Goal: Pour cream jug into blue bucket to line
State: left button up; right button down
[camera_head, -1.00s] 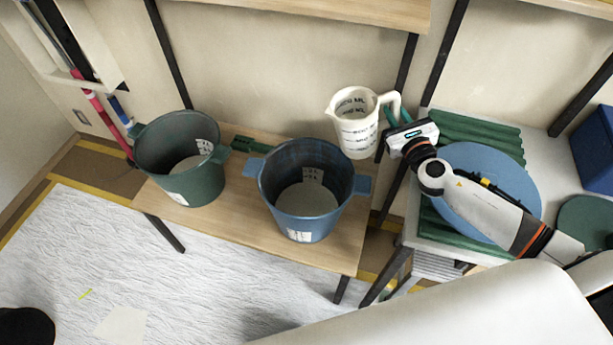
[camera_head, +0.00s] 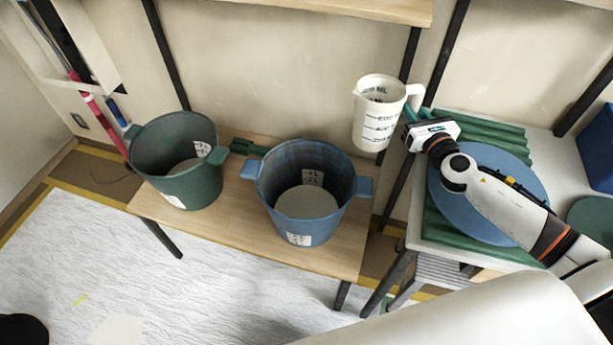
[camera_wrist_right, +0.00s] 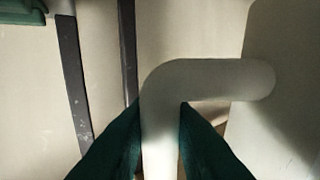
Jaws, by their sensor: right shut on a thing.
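The cream jug (camera_head: 378,118) has dark volume markings and is held up in the air, close to upright, above and right of the blue bucket's rim in the head view. My right gripper (camera_head: 414,112) is shut on its handle; the right wrist view shows the green fingers on both sides of the handle (camera_wrist_right: 165,110). The blue bucket (camera_head: 308,225) stands on the wooden bench, with a white scale label inside and a flat greyish surface at its bottom. The jug's inside is mostly hidden. My left gripper is not in view.
A green bucket (camera_head: 188,190) stands left on the bench (camera_head: 240,215). A side table at right holds green ribbed sheets (camera_head: 480,130) and a blue disc (camera_head: 480,190). A dark table leg and shelf posts stand near my right arm.

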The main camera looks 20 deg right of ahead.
aim_at(421, 98)
jog(key=shift+r, duration=0.3)
notch_tip(421, 98, up, 4)
jog(key=p, duration=0.4)
jog(key=shift+f, duration=0.1)
